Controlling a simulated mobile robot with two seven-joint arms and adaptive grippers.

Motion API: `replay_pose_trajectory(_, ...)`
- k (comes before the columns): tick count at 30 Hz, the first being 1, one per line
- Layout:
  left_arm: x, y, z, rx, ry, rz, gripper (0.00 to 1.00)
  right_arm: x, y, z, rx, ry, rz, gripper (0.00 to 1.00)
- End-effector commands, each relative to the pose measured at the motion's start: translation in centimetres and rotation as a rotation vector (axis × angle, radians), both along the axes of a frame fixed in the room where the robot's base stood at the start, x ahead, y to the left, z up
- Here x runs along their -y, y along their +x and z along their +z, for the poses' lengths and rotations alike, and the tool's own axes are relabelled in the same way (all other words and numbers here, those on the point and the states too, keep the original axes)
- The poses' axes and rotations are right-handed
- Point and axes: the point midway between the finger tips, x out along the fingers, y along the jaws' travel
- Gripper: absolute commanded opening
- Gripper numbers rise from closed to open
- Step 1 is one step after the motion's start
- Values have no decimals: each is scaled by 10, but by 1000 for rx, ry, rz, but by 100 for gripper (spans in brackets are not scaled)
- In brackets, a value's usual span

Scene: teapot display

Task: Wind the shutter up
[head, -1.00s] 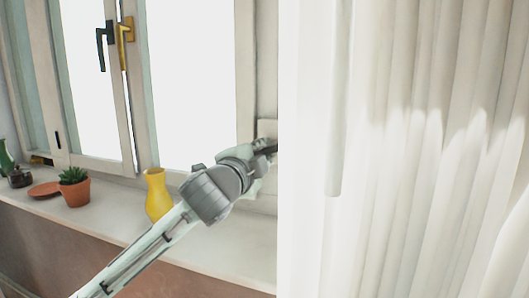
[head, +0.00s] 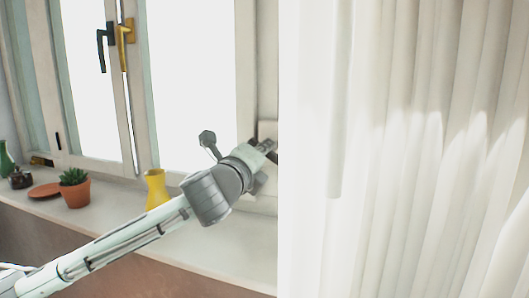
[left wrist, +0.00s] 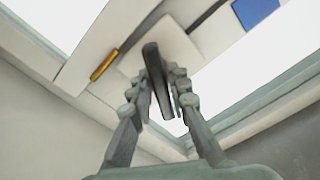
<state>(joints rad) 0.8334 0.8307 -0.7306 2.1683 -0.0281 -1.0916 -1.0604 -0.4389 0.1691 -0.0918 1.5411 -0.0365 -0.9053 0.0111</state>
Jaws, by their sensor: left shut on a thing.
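My left gripper (head: 268,151) is at the wall strip right of the window, beside a pale plate (head: 268,129) partly cut off by the curtain edge. In the left wrist view its two fingers (left wrist: 163,76) are shut on a dark bar-like crank handle (left wrist: 158,84), which stands out in front of the same pale plate (left wrist: 168,50). The handle cannot be made out in the head view. The window panes (head: 193,75) show plain bright white, and I cannot make out a shutter in them. My right gripper is in neither view.
A yellow vase (head: 156,188) stands on the sill (head: 112,211), partly behind my left arm. A potted plant (head: 75,188), a terracotta saucer (head: 43,190) and a dark teapot (head: 20,178) stand further left. A white curtain (head: 430,190) fills the right side.

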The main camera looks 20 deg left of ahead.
Motion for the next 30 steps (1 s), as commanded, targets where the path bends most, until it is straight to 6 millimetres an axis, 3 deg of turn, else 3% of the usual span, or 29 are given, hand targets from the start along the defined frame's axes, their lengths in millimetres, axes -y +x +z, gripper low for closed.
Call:
replay_pose_trajectory(9,0,0,-1,1,114,-1,0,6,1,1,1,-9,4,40)
replay_pose_trajectory(25,1,0,-1,1,132,-2,0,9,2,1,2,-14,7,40)
replay_pose_trajectory(26,1,0,-1,1,132,-2,20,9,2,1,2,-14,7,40)
replay_pose_trajectory(30,1,0,-1,3,131,-1,37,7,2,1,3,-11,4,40)
